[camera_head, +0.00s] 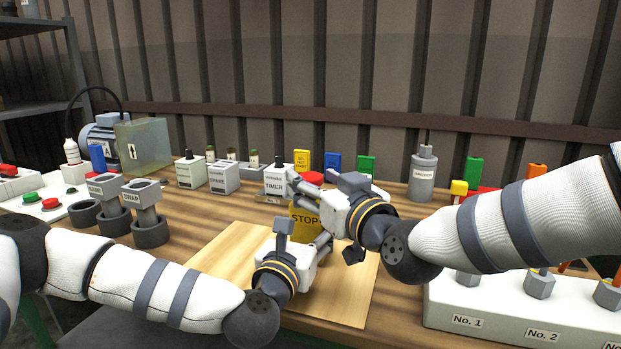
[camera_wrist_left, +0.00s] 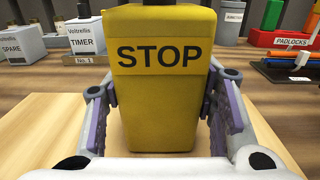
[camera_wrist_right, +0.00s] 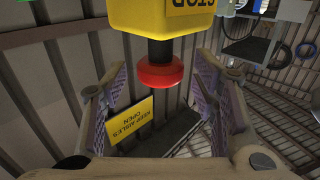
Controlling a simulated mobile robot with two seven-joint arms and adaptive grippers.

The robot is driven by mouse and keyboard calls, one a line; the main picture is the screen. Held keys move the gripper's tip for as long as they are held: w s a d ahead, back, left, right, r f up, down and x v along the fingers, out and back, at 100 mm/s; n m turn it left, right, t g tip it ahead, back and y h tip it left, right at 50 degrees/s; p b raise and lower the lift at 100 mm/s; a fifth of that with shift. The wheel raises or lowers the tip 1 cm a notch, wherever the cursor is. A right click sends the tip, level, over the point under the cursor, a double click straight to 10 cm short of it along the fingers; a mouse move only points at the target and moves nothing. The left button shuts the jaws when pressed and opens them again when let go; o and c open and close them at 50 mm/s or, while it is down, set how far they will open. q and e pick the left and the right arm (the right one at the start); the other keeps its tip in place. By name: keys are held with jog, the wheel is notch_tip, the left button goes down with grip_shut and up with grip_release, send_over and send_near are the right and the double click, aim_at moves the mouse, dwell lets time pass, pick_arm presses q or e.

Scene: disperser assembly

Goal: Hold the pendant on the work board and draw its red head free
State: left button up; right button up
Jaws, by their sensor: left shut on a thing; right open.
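The yellow pendant (camera_head: 304,224), marked STOP, stands upright over the pale work board (camera_head: 225,268). Its red head (camera_head: 312,178) is on top, partly hidden by my right gripper in the head view. My left gripper (camera_wrist_left: 162,98) is shut on the pendant's body (camera_wrist_left: 158,120), one finger on each side. My right gripper (camera_wrist_right: 162,90) is open, with its fingers spread to either side of the red head (camera_wrist_right: 160,72). The head shows below the yellow body in this upside-down right wrist view, and the fingers look apart from it.
Behind the pendant stand a TIMER box (camera_head: 276,182) and a grey canister (camera_head: 422,178). Dark round holders with grey blocks (camera_head: 150,228) stand left of the board. A white numbered rack (camera_head: 500,318) is at the front right. The board's left part is clear.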

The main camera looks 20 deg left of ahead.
aim_at(311, 173)
jog(key=shift+x, duration=1.05)
grip_shut()
pick_arm(q)
jog(key=shift+f, duration=0.1)
pick_arm(e)
jog(key=shift+r, duration=1.1)
grip_release()
jog(key=shift+d, duration=0.1)
jog(key=v, duration=1.2)
